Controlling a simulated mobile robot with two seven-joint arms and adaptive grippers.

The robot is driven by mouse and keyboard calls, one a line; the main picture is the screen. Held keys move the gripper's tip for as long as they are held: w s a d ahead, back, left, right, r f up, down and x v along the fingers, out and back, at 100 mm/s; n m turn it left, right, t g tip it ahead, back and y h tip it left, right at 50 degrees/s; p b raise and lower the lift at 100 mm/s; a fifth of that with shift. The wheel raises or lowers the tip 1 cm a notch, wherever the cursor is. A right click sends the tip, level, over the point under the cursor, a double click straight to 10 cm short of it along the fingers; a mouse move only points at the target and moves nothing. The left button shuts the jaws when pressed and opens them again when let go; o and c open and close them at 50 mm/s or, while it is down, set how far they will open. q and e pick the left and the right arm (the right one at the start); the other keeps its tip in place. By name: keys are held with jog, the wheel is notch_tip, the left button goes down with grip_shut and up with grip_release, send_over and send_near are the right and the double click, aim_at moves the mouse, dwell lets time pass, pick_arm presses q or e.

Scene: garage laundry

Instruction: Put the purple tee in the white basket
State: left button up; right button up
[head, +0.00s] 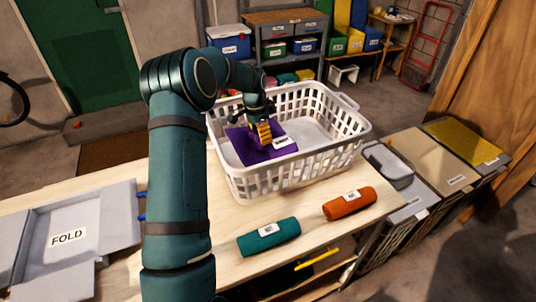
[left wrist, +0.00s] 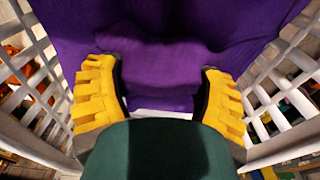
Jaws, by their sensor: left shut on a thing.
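The purple tee (head: 247,150) is inside the white basket (head: 328,157), in its left half, with a white label on it. My left gripper (head: 264,134) reaches down into the basket and is shut on the tee. In the left wrist view the purple cloth (left wrist: 165,75) fills the space between and beyond the yellow fingers (left wrist: 162,92). The basket's lattice walls show on both sides there. Whether the tee touches the basket floor is hard to tell. My right gripper is not in view.
A teal roll (head: 268,237) and an orange roll (head: 349,204) lie on the table in front of the basket. A grey folding board (head: 105,215) marked FOLD lies at the left. Lidded bins (head: 427,165) stand at the right. Shelves with boxes stand behind.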

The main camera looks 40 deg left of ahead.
aim_at(257, 137)
pick_arm(q)
notch_tip(257, 137, down, 3)
jog(key=shift+w+r, duration=0.1)
jog(key=shift+f+b, duration=0.35)
jog(key=shift+f, duration=2.1)
jog(key=shift+f, duration=0.1)
jog(key=o, duration=1.2)
jog(key=r, duration=0.4)
jog(key=s+r+p, duration=0.1)
jog(key=r, duration=0.7)
jog(key=shift+s+a, duration=0.15)
jog(key=shift+a, duration=0.15)
